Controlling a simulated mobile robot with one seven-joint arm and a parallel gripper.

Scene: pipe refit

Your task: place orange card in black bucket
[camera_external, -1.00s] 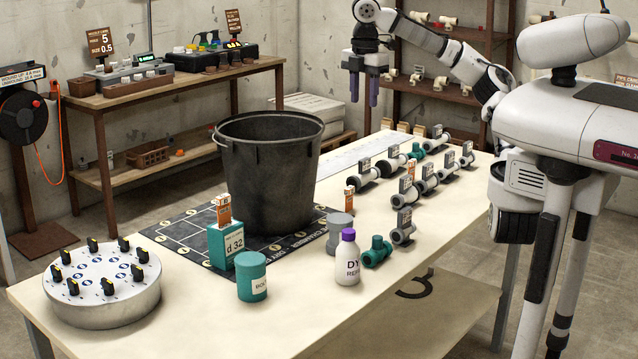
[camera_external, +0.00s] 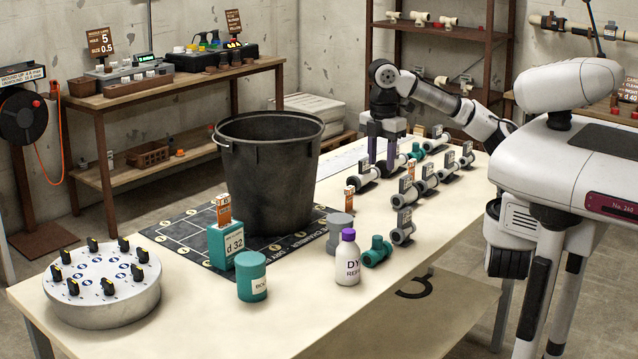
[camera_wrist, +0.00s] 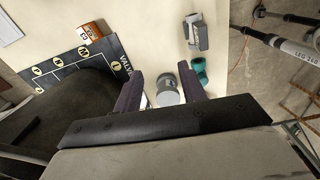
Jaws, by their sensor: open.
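Several orange cards show in the external view. One orange card (camera_external: 223,210) stands on the teal block marked d 32 at the mat's front. A smaller orange card (camera_external: 350,198) is right of the bucket, and another (camera_external: 410,169) is among the fittings. The black bucket (camera_external: 265,175) stands upright on the dark mat; its inside floor is hidden. My gripper (camera_external: 382,166) is open, fingers down, right of the bucket above the back fittings. In the wrist view the fingers (camera_wrist: 160,92) are apart, with the bucket lower left and an orange piece (camera_wrist: 90,32) upper left.
Grey and teal pipe fittings (camera_external: 425,178) line the right of the table. A grey cylinder (camera_external: 340,232), a purple-capped bottle (camera_external: 347,262) and a teal jar (camera_external: 251,277) stand near the front. A round dial plate (camera_external: 102,285) sits front left. The front table edge is clear.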

